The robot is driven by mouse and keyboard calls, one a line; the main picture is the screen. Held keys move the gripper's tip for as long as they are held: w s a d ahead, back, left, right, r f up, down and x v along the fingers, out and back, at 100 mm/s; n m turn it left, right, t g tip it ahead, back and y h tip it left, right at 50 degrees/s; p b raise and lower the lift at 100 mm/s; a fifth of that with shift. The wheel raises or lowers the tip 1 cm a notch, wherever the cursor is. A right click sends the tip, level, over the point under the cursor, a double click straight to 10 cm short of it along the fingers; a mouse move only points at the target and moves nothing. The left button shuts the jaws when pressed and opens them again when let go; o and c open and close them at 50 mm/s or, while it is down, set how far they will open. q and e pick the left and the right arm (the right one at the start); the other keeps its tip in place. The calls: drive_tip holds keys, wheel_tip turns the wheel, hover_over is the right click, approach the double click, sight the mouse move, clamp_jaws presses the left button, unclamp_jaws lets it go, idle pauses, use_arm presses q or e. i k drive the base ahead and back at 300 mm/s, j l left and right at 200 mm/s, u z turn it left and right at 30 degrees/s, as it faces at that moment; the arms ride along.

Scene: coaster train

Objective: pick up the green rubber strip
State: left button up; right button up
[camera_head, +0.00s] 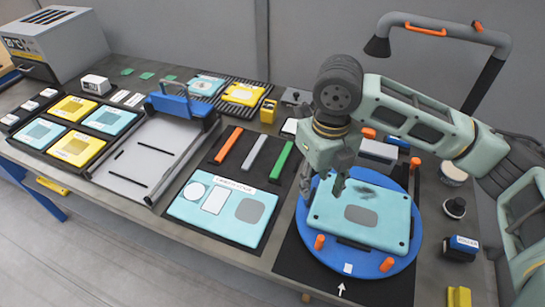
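The green rubber strip (281,160) lies on a dark mat, rightmost of three parallel strips. A grey strip (254,152) and an orange strip (228,145) lie to its left. My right gripper (322,194) points down just right of and nearer than the green strip, over the left edge of a teal panel (385,236). Its two fingers are apart with nothing seen between them. I cannot tell its exact height above the panel. My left gripper is not in view.
The teal panel sits on a blue round turntable (312,262) with orange pegs. A labelled teal board (185,208) lies in front of the strips. A tray with a blue clamp bar (183,105) stands left. A lamp (485,75) rises behind my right arm.

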sight(277, 170)
drive_tip(key=i+j+z, duration=0.5)
drive_tip(key=i+j, duration=0.2)
drive_tip(key=j, duration=0.15)
